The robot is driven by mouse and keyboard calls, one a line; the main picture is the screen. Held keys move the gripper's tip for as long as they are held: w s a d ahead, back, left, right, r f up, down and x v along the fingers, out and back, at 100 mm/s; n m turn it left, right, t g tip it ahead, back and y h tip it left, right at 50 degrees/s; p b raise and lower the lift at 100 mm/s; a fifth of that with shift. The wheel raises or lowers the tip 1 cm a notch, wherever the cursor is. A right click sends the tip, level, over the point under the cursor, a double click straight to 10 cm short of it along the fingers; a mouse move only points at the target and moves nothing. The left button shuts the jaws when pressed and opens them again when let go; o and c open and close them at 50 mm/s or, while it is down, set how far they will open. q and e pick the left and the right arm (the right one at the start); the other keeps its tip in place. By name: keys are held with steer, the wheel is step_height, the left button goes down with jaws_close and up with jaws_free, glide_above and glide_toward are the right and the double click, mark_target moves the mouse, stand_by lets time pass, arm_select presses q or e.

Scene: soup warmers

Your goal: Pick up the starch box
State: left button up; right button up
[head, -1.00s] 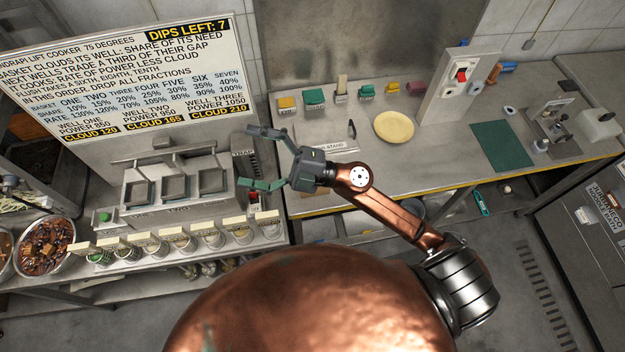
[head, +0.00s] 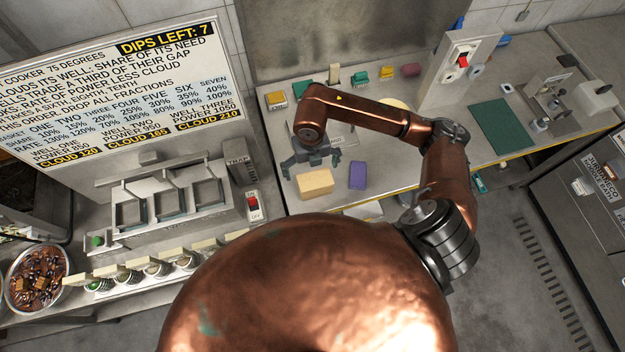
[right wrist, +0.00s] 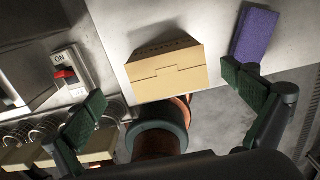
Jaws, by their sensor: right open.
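A tan box (head: 314,184), which I take to be the starch box, sits near the front edge of the steel counter in the head view. My right gripper (head: 312,163) is open and empty just above and behind the box. In the right wrist view the box lies between and beyond the spread fingertips of my right gripper (right wrist: 163,85), apart from both. My left gripper is not in view.
A purple block (head: 357,176) stands just right of the box; it also shows in the right wrist view (right wrist: 255,35). A red ON/OFF switch (head: 252,206) and the cooker (head: 165,205) are to the left. Several small coloured blocks line the counter's back.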

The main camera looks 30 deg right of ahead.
mark_target(315, 179)
steer(key=f, duration=0.1)
steer(key=s+f, duration=0.1)
steer(key=f, duration=0.1)
steer(key=shift+s+d+f+p, duration=0.1)
steer(key=shift+s+d+p, duration=0.1)
steer(key=shift+d+p, duration=0.1)
step_height(315, 179, down, 3)
steer(key=shift+r, duration=0.1)
steer(key=c, duration=1.7)
steer(key=shift+r, duration=0.5)
step_height(315, 179, up, 2)
steer(key=shift+r, duration=0.1)
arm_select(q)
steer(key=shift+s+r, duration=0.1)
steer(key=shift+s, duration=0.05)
arm_select(e)
steer(key=s+a+r, duration=0.9)
steer(key=s, duration=0.1)
steer(key=shift+s+a+r, duration=0.1)
steer(key=shift+a+r, duration=0.25)
steer(key=shift+r, duration=0.05)
